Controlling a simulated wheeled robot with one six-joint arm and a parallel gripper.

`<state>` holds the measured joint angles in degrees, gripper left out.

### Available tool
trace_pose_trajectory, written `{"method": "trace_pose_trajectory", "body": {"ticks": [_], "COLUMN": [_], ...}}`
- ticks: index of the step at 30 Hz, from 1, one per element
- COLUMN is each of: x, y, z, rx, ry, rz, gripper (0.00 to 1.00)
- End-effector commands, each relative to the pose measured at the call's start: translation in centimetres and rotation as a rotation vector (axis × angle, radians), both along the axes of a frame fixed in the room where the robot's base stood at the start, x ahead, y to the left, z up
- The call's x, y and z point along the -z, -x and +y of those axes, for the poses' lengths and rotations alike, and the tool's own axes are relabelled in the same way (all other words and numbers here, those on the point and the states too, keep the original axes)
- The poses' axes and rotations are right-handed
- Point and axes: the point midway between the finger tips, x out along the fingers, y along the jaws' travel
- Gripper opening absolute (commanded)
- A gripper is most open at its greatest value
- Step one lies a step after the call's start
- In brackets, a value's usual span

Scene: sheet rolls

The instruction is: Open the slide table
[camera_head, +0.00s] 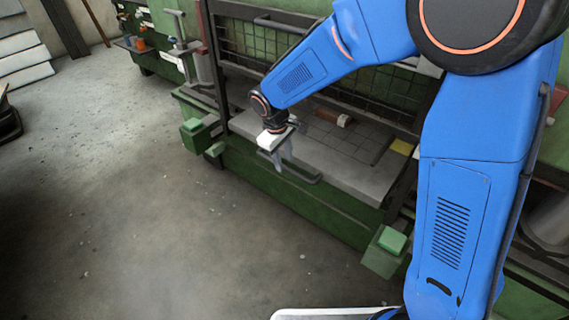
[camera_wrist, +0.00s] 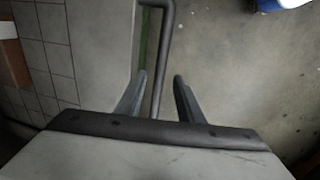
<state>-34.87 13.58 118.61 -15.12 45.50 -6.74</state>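The slide table (camera_head: 350,173) is a grey slab in the front of the green machine, with a tiled grid area behind it. Its dark bar handle (camera_head: 303,177) runs along the front edge. In the wrist view the handle (camera_wrist: 161,62) is a grey bar, and the table's pale top (camera_wrist: 100,40) lies left of it. My gripper (camera_head: 283,160) is at the left part of the handle, pointing down. In the wrist view its two fingers (camera_wrist: 159,76) are apart, with the bar in line between them. I cannot tell how deep the bar sits between them.
A dark-framed mesh guard (camera_head: 250,42) stands raised above the table. Green boxes flank the front, one at left (camera_head: 195,134) and one at right (camera_head: 386,252). The concrete floor (camera_head: 130,200) in front is clear.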

Motion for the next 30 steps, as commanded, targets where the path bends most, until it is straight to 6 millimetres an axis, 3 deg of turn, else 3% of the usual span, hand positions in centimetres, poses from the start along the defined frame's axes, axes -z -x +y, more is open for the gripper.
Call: {"method": "trace_pose_trajectory", "body": {"ticks": [7, 18, 22, 23, 30], "x": [2.4, 2.7, 2.7, 2.7, 2.7], "y": [-0.4, -0.5, -0.5, -0.5, -0.3], "z": [-0.3, -0.4, -0.3, -0.3, -0.2], "rx": [-0.001, 0.000, 0.000, 0.000, -0.001], "ry": [0.001, 0.001, 0.000, 0.000, 0.000], "rz": [-0.001, -0.001, -0.001, -0.001, -0.001], "gripper": [0.34, 0.34, 0.03, 0.00, 0.00]}}
